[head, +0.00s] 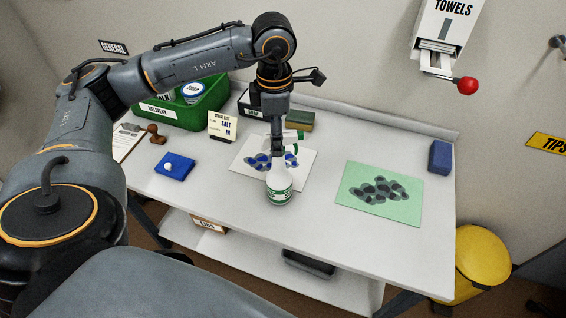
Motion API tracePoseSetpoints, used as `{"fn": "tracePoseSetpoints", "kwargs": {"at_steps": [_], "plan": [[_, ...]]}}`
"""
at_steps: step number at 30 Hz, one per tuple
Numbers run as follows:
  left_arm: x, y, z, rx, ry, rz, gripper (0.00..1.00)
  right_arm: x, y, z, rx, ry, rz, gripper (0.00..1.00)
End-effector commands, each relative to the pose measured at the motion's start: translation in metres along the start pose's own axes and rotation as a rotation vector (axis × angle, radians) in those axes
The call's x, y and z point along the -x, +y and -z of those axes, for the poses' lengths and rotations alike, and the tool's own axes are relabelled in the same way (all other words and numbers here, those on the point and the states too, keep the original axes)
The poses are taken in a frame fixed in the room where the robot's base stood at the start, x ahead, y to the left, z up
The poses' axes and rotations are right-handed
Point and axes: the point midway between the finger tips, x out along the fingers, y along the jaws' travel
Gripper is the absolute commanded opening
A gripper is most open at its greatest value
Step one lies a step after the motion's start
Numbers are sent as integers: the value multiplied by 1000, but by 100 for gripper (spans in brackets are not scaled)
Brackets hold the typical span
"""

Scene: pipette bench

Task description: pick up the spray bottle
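The spray bottle (279,188) is white with a green label and a green-and-white trigger head, upright near the middle of the bench. It overlaps the front edge of a white sheet with blue patches; I cannot tell whether it touches the bench. My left gripper (277,143) points down from above at the bottle's neck and trigger head and hides part of them. Its fingers look narrow and edge-on, so their gap and any grip on the bottle cannot be made out. My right gripper is out of view.
A green crate (181,114) stands at the back left, beside a small sign (222,126). A blue pad (175,166) lies left of the bottle. A green mat (347,203) with dark pieces lies right. A blue block (440,157) sits near the right edge.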

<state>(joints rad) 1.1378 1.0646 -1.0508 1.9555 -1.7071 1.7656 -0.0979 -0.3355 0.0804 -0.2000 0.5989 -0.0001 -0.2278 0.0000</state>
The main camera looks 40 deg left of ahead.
Motion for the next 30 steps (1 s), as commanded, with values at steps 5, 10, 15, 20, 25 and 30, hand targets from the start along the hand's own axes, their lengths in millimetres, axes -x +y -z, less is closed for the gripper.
{"fn": "tracePoseSetpoints", "kwargs": {"at_steps": [5,10,15,20,25,30], "plan": [[-10,1,-1,1,1,1,57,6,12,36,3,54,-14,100],[-34,3,-6,1,3,3,57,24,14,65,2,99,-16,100],[-55,3,-6,1,0,2,57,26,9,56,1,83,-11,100],[-58,3,-6,1,-2,0,57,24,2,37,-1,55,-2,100],[-58,3,-6,1,-2,0,43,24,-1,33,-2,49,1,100],[-58,3,-6,0,-2,0,8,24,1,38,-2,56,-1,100]]}}
